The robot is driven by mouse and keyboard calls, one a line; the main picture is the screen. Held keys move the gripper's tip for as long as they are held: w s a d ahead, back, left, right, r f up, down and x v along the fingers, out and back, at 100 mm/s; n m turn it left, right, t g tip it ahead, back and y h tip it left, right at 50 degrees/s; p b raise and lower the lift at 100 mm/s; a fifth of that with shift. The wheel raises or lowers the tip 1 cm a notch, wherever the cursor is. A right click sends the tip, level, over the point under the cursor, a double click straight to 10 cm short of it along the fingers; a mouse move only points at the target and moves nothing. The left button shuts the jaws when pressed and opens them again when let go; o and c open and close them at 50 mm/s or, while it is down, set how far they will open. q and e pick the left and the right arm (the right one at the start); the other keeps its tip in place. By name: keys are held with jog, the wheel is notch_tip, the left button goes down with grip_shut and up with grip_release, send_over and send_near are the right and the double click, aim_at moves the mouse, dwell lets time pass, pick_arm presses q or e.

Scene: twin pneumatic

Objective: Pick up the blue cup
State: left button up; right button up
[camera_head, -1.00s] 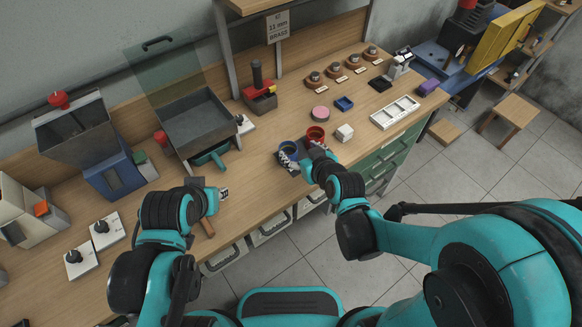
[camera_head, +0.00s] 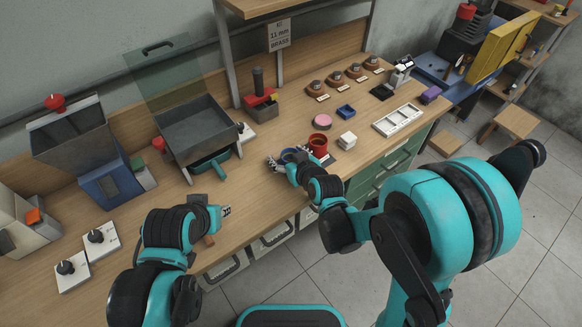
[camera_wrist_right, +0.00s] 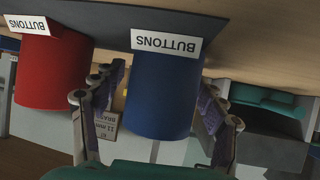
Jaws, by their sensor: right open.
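The blue cup (camera_head: 289,155) stands on the bench on a dark mat (camera_wrist_right: 215,32), partly hidden by my right gripper in the head view. In the right wrist view the blue cup (camera_wrist_right: 165,95) appears upside down with a "BUTTONS" label, between the two fingers. My right gripper (camera_head: 287,162) is open around it; gaps show between the cup and the fingers (camera_wrist_right: 160,103). A red cup (camera_head: 318,145), also labelled "BUTTONS" in the wrist view (camera_wrist_right: 50,75), stands just to the right. My left gripper (camera_head: 226,211) is over the bench's front edge; its jaw opening is too small to judge.
A grey bin with a teal scoop (camera_head: 210,163) stands to the left. Bare bench lies between the bin and the cups.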

jog(key=shift+w+f, duration=0.1)
jog(key=shift+w, duration=0.05)
jog(key=shift+c, duration=1)
jog(key=c, duration=1.2)
pick_arm(q)
jog(key=shift+r, duration=0.1)
pick_arm(e)
jog(key=shift+r, duration=0.25)
